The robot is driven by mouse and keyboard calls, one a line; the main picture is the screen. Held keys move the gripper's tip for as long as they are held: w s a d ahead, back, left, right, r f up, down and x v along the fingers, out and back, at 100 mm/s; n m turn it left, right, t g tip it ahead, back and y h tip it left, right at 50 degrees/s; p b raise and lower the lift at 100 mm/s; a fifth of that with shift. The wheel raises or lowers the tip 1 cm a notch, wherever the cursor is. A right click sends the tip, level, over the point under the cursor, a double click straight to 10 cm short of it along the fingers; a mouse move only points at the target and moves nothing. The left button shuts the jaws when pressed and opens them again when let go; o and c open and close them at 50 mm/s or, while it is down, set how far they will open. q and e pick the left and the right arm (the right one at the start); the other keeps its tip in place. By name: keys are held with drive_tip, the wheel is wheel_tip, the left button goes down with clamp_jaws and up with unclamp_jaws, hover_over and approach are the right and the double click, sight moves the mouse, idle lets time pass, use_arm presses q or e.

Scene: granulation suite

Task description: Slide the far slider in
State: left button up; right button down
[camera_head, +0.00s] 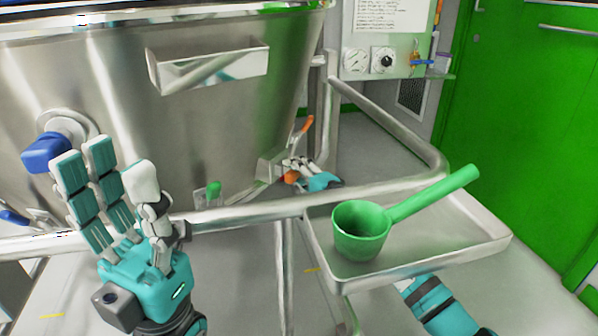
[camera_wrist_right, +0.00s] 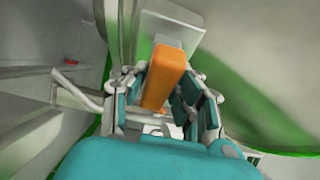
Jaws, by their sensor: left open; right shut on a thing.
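The far slider shows an orange handle (camera_wrist_right: 163,78) in the right wrist view, with a pale metal plate (camera_wrist_right: 172,30) at its far end. My right gripper (camera_wrist_right: 168,105) has its fingers on both sides of the orange handle and is shut on it. In the head view my right gripper (camera_head: 305,172) is at the lower right of the steel vessel (camera_head: 200,115), beyond the rail, with a bit of orange beside its fingers. My left gripper (camera_head: 110,190) is open and empty at the left, fingers up, in front of the vessel. The slider's housing is partly hidden.
A steel tray (camera_head: 430,245) holding a green scoop (camera_head: 360,228) sits at the right, above my right forearm. A metal rail (camera_head: 240,213) crosses in front of the vessel. A blue knob (camera_head: 45,153) sticks out at the left. Green doors (camera_head: 520,130) stand at the right.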

drive_tip(key=c, duration=1.1)
unclamp_jaws()
drive_tip(key=shift+s+a+r, duration=0.1)
drive_tip(key=shift+a+r, duration=0.1)
drive_tip(key=shift+d+f, duration=0.1)
drive_tip(key=shift+s+d, duration=0.2)
drive_tip(key=shift+s, duration=0.05)
drive_tip(key=v, duration=1.1)
drive_tip(key=shift+s+d, duration=0.1)
